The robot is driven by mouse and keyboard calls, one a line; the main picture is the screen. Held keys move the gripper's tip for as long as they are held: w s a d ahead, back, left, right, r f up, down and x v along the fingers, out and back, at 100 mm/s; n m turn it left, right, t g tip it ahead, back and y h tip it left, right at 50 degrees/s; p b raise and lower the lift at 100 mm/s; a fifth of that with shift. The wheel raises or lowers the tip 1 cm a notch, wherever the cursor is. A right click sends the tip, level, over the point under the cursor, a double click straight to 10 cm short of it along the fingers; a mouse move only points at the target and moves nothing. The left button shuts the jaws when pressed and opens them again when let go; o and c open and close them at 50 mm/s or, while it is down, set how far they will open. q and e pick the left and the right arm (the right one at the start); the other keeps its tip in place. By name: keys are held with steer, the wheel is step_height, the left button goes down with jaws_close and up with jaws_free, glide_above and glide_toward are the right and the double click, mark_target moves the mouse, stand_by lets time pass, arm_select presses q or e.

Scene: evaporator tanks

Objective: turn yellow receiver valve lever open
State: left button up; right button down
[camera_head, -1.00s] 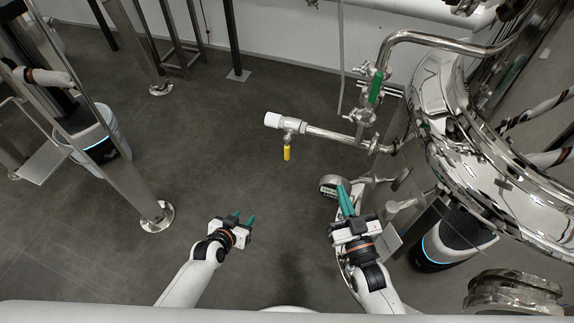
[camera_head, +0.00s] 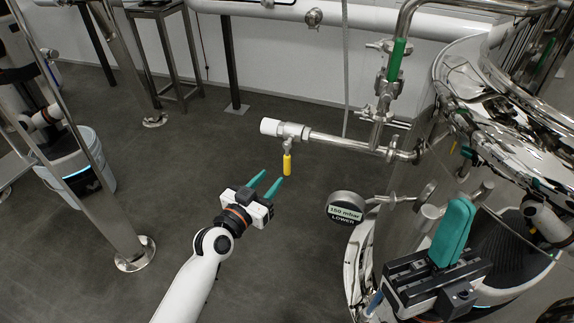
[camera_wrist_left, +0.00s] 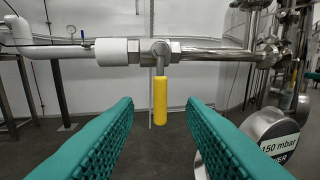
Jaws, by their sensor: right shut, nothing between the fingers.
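The yellow valve lever (camera_head: 287,165) hangs straight down from the valve on a horizontal steel pipe with a white end piece (camera_head: 270,127). In the left wrist view the lever (camera_wrist_left: 160,101) is centred between the two teal fingers, farther ahead of them. My left gripper (camera_head: 270,182) is open and empty, just below and left of the lever in the head view, not touching it. My right gripper (camera_head: 455,232) is shut and empty at the lower right, in front of the steel tank.
A round gauge labelled 150 mbar (camera_head: 345,208) stands right of the lever. A green-handled valve (camera_head: 397,60) sits on the upright pipe above. A polished steel tank (camera_head: 470,70) fills the right. A metal post (camera_head: 100,190) and white bucket (camera_head: 75,165) stand at left. The floor between is clear.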

mark_target(285, 163)
arm_select(q)
steer(key=b+x, duration=0.2)
steer(key=x, duration=0.6)
steer(key=shift+f, duration=0.2)
steer(key=shift+w+d+r, duration=0.1)
steer(key=shift+w+d, duration=0.25)
steer(key=shift+w, duration=0.2)
steer(key=shift+c, duration=0.6)
jaws_close()
